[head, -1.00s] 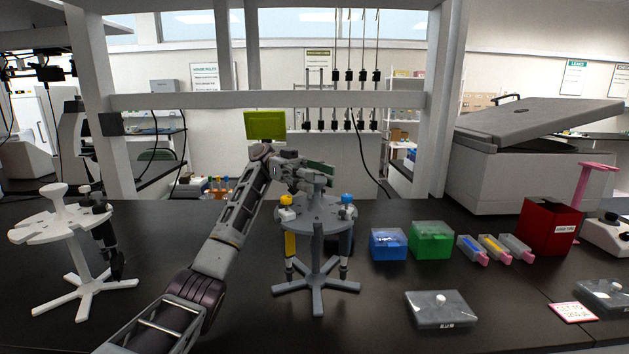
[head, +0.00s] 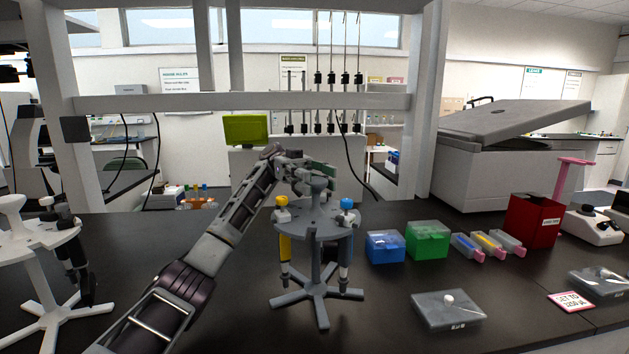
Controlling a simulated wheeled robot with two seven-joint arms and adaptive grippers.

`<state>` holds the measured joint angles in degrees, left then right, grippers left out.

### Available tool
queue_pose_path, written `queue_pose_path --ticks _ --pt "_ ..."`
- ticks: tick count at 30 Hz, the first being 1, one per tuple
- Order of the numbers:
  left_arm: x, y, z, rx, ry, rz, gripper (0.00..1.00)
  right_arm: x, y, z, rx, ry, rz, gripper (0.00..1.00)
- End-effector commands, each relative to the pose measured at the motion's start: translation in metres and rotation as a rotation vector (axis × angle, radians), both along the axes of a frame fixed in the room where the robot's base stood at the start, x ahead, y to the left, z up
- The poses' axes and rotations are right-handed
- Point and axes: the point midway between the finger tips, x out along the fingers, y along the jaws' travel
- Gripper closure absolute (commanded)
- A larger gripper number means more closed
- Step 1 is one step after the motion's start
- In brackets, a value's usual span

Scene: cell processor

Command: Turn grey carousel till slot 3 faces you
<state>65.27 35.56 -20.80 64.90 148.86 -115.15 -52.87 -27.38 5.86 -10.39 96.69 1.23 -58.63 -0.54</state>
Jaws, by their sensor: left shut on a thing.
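The grey carousel (head: 316,238) stands on the black bench in the middle of the head view, upright on a star-shaped foot. A yellow pipette (head: 284,240) hangs at its left front and a blue-topped pipette (head: 346,225) at its right front. A bare slot side faces the front between them; I cannot read slot numbers. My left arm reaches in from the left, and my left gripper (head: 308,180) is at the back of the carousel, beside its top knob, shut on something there. The gripped part is mostly hidden behind the knob. My right gripper is not in view.
A white carousel (head: 30,242) with dark pipettes stands at the far left. Blue (head: 385,246) and green (head: 428,239) boxes and several small cases sit to the right. A clear-lidded box (head: 447,310) lies at the front right. The bench front centre is free.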

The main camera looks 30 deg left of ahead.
Motion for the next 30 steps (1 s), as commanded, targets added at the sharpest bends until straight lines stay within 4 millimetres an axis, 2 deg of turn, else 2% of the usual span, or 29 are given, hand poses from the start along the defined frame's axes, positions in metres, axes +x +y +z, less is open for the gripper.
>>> queue_pose_path --ticks 14,15,18,20,30 --pt "-0.0006 -0.0002 0.0013 -0.002 -0.002 -0.002 0.98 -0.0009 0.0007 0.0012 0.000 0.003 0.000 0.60" --pt "-0.0006 -0.0002 0.0013 -0.002 -0.002 -0.002 0.52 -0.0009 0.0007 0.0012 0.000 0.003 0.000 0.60" --pt "-0.0006 -0.0004 0.0010 -0.002 -0.001 -0.003 0.39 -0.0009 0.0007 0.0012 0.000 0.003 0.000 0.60" --pt "-0.0005 -0.0004 0.0008 -0.002 -0.001 -0.003 0.32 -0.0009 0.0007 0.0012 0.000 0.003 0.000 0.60" --pt "-0.0006 -0.0007 0.0007 -0.001 -0.001 -0.004 0.32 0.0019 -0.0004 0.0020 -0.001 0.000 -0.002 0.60"
